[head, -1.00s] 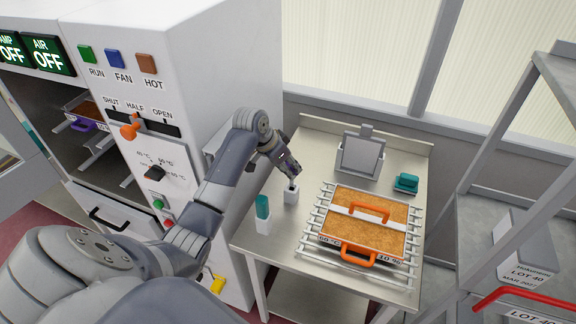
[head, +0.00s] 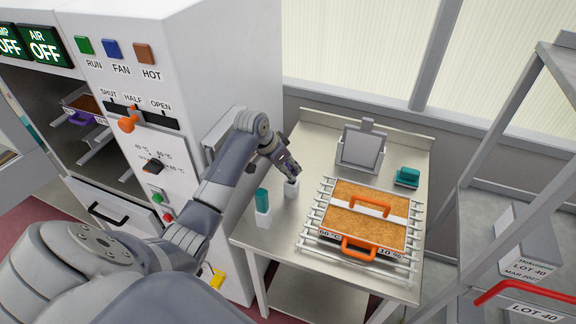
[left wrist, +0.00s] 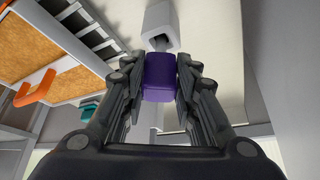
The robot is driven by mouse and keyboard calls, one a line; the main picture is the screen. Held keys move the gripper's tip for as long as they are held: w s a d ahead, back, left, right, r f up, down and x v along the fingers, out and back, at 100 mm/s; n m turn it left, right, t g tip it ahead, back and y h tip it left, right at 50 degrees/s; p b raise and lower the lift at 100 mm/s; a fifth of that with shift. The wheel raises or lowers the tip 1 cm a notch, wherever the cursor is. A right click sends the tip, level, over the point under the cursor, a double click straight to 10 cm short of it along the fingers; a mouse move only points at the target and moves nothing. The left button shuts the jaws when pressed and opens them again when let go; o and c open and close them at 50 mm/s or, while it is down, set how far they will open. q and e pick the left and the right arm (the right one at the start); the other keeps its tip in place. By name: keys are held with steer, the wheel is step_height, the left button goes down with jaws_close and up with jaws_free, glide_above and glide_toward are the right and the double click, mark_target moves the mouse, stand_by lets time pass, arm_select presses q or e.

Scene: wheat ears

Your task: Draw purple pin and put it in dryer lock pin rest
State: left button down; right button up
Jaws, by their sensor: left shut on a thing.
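My left gripper (head: 292,174) is shut on the purple pin (left wrist: 160,78), whose block-shaped purple head sits between the fingertips in the left wrist view. A short grey shaft shows beyond the head, at the mouth of a hollow white block (left wrist: 159,22). I cannot tell how far the shaft is inside it. In the head view this white block (head: 291,188) stands on the steel table, right below my fingertips, and the purple head is not clearly visible. My right gripper is not in view.
A teal pin (head: 262,199) stands in another white holder (head: 263,217) at the left. An orange-handled grain tray (head: 368,215) lies on rails on the table (head: 283,250). The dryer cabinet (head: 215,60) stands left; a grey shelf (head: 500,195) stands right.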

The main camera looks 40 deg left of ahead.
arm_select(q)
steer(key=shift+f+b, duration=0.6)
steer(key=shift+f, duration=0.95)
steer(key=c, duration=1.2)
jaws_free()
steer(key=shift+r, duration=0.15)
steer(key=v, duration=1.1)
steer(key=shift+s+r, duration=0.25)
steer(key=shift+f, duration=0.1)
